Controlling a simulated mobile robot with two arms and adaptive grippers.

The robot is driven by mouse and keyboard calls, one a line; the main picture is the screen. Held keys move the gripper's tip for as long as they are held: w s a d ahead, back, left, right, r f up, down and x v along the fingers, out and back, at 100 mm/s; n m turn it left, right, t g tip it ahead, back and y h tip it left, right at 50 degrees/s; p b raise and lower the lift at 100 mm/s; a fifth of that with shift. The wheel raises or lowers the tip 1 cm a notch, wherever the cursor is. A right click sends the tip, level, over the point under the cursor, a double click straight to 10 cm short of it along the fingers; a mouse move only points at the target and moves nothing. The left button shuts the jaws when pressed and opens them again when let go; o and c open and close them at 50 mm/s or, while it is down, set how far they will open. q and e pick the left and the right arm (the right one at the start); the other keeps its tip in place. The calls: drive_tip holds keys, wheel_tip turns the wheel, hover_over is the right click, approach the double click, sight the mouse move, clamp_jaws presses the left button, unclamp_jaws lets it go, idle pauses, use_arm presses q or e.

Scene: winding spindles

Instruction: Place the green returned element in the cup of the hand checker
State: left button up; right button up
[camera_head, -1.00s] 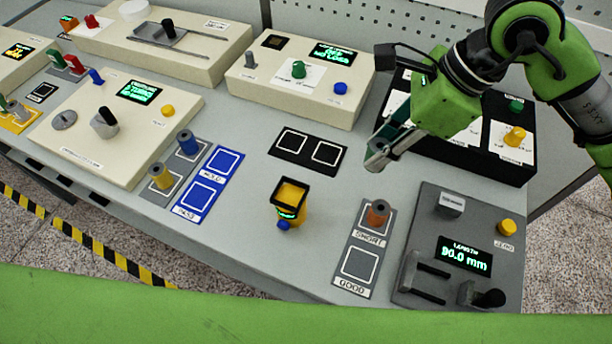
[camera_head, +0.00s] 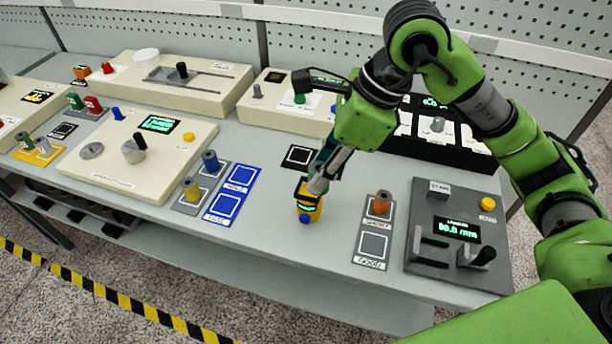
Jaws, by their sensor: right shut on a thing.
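The hand checker (camera_head: 308,210) is a small yellow device with a black-rimmed cup on top, a lit green display and a blue button. It stands upright on the grey table. My right gripper (camera_head: 318,184) points down at the cup, with its fingertips right at the rim. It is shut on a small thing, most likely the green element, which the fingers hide. I cannot tell whether this thing is inside the cup or just above it. My left gripper is not in view.
The smart/good mat (camera_head: 373,243) with a brown-orange spindle (camera_head: 382,203) lies right of the checker, beside a dark length gauge (camera_head: 456,228). A blue mat (camera_head: 229,204) lies to the left. A black mat (camera_head: 299,157) lies behind. The table edge is close in front.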

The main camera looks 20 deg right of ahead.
drive_tip(key=w+f, duration=0.2)
drive_tip(key=w+f+p, duration=0.1)
drive_tip(key=w+f, duration=0.1)
drive_tip(key=w+f+p, duration=0.1)
drive_tip(key=w+f, duration=0.1)
drive_tip(key=shift+w+d, duration=0.3)
drive_tip(key=shift+w, duration=0.05)
drive_tip(key=f+p, duration=0.2)
drive_tip(key=f, duration=0.1)
drive_tip(key=shift+w, duration=0.4)
drive_tip(key=shift+f, duration=0.5)
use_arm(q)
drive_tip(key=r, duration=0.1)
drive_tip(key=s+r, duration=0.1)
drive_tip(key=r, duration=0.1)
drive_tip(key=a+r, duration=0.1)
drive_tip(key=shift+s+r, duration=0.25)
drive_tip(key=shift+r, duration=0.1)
use_arm(e)
drive_tip(key=shift+f, duration=0.1)
